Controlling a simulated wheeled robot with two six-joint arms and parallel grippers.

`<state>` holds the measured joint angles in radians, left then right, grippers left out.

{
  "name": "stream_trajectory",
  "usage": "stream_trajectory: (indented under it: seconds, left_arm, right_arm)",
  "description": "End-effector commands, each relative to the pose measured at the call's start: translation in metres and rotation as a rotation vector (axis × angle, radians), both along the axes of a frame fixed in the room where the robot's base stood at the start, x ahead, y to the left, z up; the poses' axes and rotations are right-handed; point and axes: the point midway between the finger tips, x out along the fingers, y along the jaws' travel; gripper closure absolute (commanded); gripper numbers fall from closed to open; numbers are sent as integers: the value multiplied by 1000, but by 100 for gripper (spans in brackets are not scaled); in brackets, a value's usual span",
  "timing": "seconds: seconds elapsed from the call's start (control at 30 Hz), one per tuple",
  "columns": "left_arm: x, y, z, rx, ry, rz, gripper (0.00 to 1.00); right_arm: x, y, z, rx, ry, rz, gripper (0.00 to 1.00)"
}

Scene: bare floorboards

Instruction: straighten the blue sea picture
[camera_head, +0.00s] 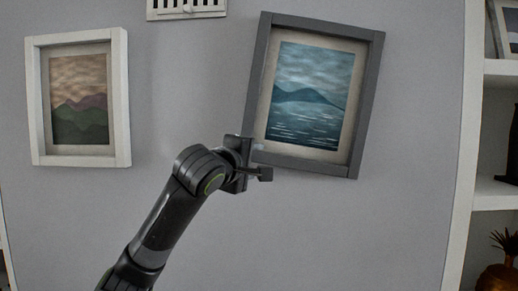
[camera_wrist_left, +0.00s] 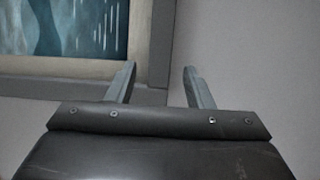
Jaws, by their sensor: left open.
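The blue sea picture (camera_head: 308,95) hangs on the wall in a dark grey frame. It is tilted clockwise, its right side lower than its left. My left gripper (camera_head: 260,161) is at the frame's lower left corner in the head view, open. In the left wrist view the two fingers of the left gripper (camera_wrist_left: 161,78) stand apart, with part of the dark frame of the sea picture (camera_wrist_left: 154,45) showing between them. I cannot tell whether a finger touches the frame. My right gripper is in neither view.
A mountain picture (camera_head: 79,100) in a white frame hangs to the left. A white slatted vent (camera_head: 187,8) is at the top. A white shelf unit (camera_head: 492,130) stands at the right, holding a pineapple-shaped ornament (camera_head: 497,275). The wall below the sea picture is bare.

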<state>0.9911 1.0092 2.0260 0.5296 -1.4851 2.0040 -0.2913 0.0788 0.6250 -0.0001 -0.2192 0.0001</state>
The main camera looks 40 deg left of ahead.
Motion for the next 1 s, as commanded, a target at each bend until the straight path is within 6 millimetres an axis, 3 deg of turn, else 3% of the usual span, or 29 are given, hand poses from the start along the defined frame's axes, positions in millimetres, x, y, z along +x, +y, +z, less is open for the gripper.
stream_trajectory:
  seconds: [0.2,0.57,0.9,1.0]
  left_arm:
    - [25,4,0,-2,1,-1,53]
    - [29,5,-2,0,0,0,53]
    - [29,5,-2,0,0,0,96]
    - [29,4,-3,-3,0,0,97]
  right_arm:
    - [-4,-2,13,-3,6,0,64]
    - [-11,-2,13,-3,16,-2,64]
    - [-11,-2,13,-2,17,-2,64]
    - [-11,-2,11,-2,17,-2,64]
